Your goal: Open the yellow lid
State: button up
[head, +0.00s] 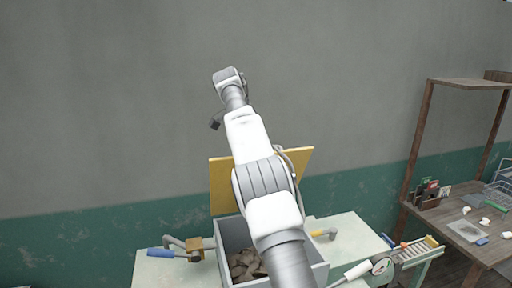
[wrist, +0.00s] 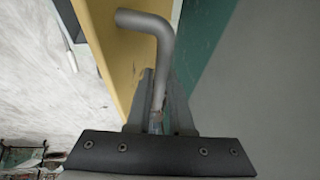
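The yellow lid (head: 223,188) stands raised, nearly upright, at the back of a grey bin (head: 308,262) in the head view. My arm covers its middle. In the wrist view, the lid (wrist: 113,62) shows as a yellow panel at an angle beside a grey bent handle (wrist: 160,60). My gripper (wrist: 158,78) has its fingers on both sides of the handle's straight part and looks shut on it. The handle's far end is partly hidden between the fingers. In the head view the gripper itself is hidden.
Brown clay pieces (head: 244,264) lie in the bin. The bin stands on a pale green bench (head: 348,230), with a blue-handled tool (head: 162,253) at left. A wooden shelf table (head: 470,238) with small items stands at right. A wall rises behind the lid.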

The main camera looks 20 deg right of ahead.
aim_at(221, 158)
jog(key=o, duration=0.5)
jog(key=shift+w+a+f, duration=0.1)
jog(key=shift+w+f, duration=0.1)
jog(key=shift+f, duration=0.1)
jog(key=shift+c, duration=0.2)
jog(key=shift+r, duration=0.15)
jog(key=shift+s+r, duration=0.1)
jog(key=shift+r, duration=0.05)
jog(key=shift+a+r, duration=0.1)
jog(key=shift+r, duration=0.1)
jog(key=s+a+b, duration=0.1)
jog(key=a, duration=0.2)
jog(key=s+a+b, duration=0.2)
jog(key=a, duration=0.2)
jog(key=s+a+b, duration=0.2)
jog(key=a, duration=0.2)
jog(key=shift+a+r, duration=0.1)
jog(key=shift+a, duration=0.05)
jog(key=shift+s, duration=0.15)
